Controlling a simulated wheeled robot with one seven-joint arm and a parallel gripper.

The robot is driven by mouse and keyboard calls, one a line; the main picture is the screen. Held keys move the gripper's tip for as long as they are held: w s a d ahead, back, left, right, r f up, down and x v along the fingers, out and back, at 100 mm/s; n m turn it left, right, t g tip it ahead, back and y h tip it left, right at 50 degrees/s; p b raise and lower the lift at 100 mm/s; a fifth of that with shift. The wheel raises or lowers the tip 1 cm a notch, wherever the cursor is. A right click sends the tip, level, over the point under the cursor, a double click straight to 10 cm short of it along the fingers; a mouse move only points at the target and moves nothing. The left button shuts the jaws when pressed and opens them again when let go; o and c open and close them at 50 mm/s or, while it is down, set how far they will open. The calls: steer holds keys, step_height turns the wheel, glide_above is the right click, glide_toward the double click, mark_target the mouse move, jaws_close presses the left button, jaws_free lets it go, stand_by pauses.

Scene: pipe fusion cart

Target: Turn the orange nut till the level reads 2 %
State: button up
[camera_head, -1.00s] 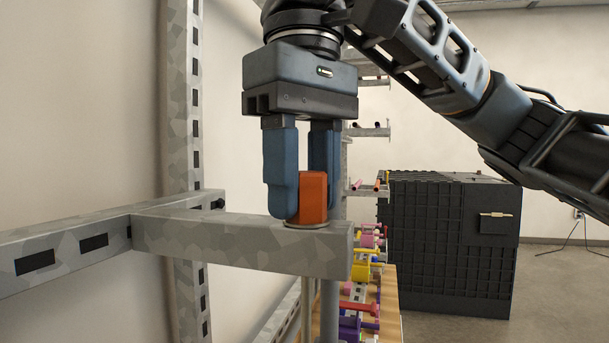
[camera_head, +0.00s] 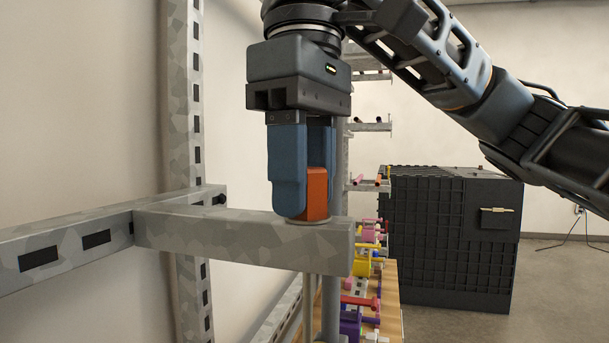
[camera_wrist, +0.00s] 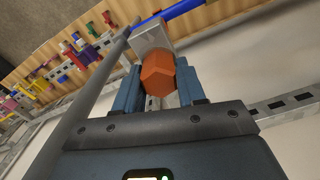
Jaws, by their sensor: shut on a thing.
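The orange nut (camera_head: 316,193) sits on a round washer on top of the grey metal bracket arm (camera_head: 240,239), near its right end. My gripper (camera_head: 303,190) points straight down and is shut on the nut, one blue finger on each side. In the wrist view the orange nut (camera_wrist: 159,74) shows its six-sided top between the two fingers (camera_wrist: 158,88). A thin rod hangs below the bracket under the nut. No level reading is visible in either view.
A slotted grey upright (camera_head: 184,120) stands at the left by the wall. A black ribbed case (camera_head: 450,245) stands on the floor at the right. A wooden board with several coloured clamps (camera_head: 365,265) lies low behind the bracket.

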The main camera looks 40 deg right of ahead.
steer(key=o, duration=1)
step_height(320, 180, up, 8)
steer(key=shift+f, duration=0.1)
stand_by(1.1)
